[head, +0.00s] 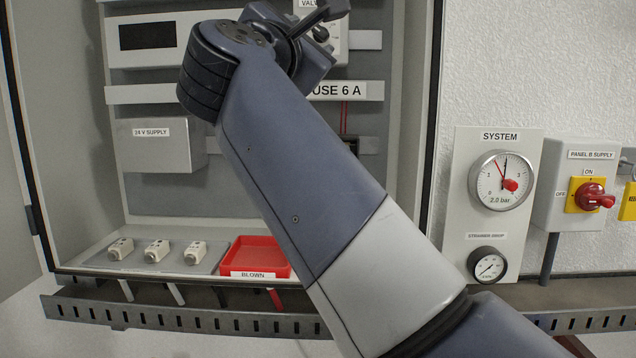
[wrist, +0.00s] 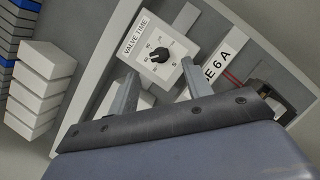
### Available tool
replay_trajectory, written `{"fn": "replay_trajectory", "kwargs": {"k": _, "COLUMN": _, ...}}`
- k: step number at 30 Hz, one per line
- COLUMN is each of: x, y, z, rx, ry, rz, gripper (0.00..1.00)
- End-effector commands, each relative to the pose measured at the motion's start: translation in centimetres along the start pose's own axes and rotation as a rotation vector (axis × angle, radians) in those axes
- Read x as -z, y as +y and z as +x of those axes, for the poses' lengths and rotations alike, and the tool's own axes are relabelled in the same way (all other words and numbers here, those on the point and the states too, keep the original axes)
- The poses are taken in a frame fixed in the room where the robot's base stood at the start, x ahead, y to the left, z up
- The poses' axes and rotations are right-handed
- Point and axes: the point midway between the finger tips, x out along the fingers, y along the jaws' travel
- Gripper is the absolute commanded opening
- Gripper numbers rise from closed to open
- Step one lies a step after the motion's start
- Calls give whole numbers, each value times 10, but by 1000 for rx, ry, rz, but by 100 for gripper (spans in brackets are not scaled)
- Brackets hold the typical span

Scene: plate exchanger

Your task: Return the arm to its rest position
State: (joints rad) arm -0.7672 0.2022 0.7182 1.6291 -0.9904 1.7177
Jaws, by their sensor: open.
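My gripper (wrist: 158,90) shows in the wrist view with its two fingers apart and nothing between them. Beyond the fingers is the valve time dial (wrist: 160,54), a black knob on a white plate. In the head view my arm reaches up across the middle of the open cabinet (head: 205,180). The fuse 6 A label (head: 350,90) is partly covered by my arm. I cannot tell whether the fingertips touch the panel.
Three white fuses (head: 157,251) sit on a shelf beside a red blown tray (head: 256,257). A 24 V supply box (head: 160,146) is at left. The system gauge (head: 502,181), strainer gauge (head: 488,265) and red-handled panel B switch (head: 591,197) are on the right wall. A slotted rail (head: 180,320) runs below.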

Motion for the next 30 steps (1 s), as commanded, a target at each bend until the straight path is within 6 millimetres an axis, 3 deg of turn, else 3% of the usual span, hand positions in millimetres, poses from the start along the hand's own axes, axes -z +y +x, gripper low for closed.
{"fn": "replay_trajectory", "kwargs": {"k": 6, "x": -2, "y": 2, "z": 37, "rx": 2, "ry": -2, "rz": -1, "gripper": 47}}
{"fn": "replay_trajectory", "kwargs": {"k": 12, "x": -1, "y": 0, "z": 51, "rx": 0, "ry": -1, "rz": 1, "gripper": 47}}
{"fn": "replay_trajectory", "kwargs": {"k": 25, "x": 0, "y": 0, "z": 48, "rx": -8, "ry": 0, "rz": -19, "gripper": 47}}
{"fn": "replay_trajectory", "kwargs": {"k": 30, "x": 2, "y": -1, "z": 33, "rx": -2, "ry": 2, "rz": 3, "gripper": 47}}
